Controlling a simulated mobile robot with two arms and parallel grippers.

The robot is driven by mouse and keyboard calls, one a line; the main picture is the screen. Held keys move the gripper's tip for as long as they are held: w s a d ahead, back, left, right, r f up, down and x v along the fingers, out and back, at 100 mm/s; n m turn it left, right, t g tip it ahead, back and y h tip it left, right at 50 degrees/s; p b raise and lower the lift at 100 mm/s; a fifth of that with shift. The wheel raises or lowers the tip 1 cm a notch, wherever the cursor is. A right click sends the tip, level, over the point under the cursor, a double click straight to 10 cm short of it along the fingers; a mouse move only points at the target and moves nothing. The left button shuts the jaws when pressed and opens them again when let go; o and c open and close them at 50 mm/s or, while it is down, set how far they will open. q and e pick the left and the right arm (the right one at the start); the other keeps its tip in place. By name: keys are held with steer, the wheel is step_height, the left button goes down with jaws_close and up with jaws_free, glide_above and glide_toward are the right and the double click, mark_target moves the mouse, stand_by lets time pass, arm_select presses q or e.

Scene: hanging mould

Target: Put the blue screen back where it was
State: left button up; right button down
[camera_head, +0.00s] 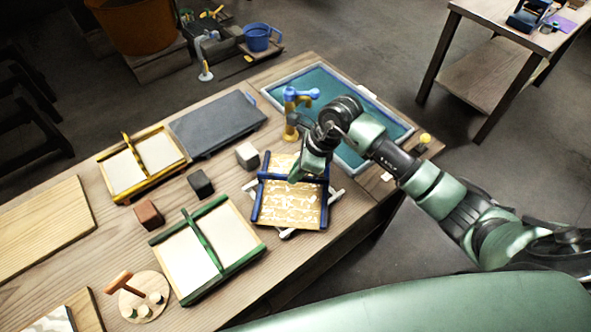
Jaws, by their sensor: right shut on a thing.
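The blue screen (291,207), a blue frame around a cream patterned panel, is right of the middle of the wooden bench. Pale supports (337,194) stick out from under the screen. I cannot tell whether the screen rests on them or is just above. My left gripper is not in view.
A green-framed screen (207,249) and a yellow-framed screen (143,163) lie on the bench.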

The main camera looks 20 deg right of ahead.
steer(key=shift+f+b, duration=0.2)
steer(key=shift+b, duration=0.1)
steer(key=c, duration=1.5)
jaws_free()
steer(key=shift+r, duration=0.1)
steer(key=shift+r+p, duration=0.3)
steer(key=shift+p, duration=0.15)
steer(key=shift+d+r+b, duration=0.15)
steer(key=shift+r+b, duration=0.2)
steer(key=b+v, duration=0.2)
steer(key=v, duration=0.9)
